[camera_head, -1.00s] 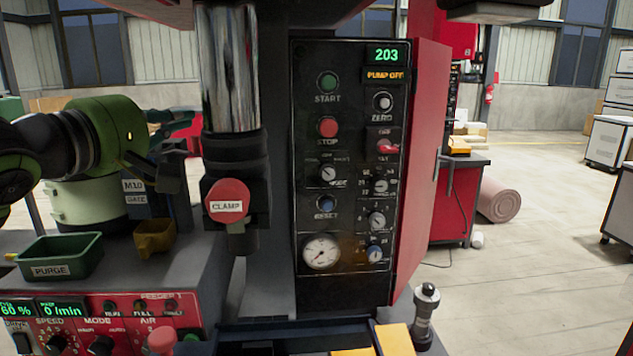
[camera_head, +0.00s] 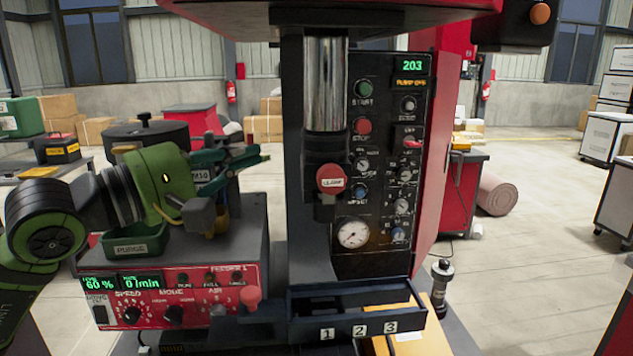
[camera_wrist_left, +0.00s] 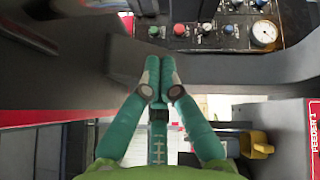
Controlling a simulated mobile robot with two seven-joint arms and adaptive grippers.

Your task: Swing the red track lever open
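A red ball knob (camera_head: 251,296) on a short stem stands at the right end of the red feeder panel (camera_head: 160,300); it is the likeliest track lever, but I cannot tell for certain. A separate red knob marked CLAMP (camera_head: 331,180) is on the dark column. My left gripper (camera_head: 266,157), green with teal fingers, is above the feeder box, left of the column and higher than the red ball knob. In the left wrist view the fingers (camera_wrist_left: 160,78) come together at the tips with nothing visible between them. My right gripper is in neither current view.
The column (camera_head: 303,250) and the black control panel (camera_head: 385,150) stand right of the left gripper. A green PURGE tray (camera_head: 135,245) is below the arm. A tray numbered 1, 2, 3 (camera_head: 358,330) juts out in front. A yellow cup (camera_wrist_left: 256,143) shows in the wrist view.

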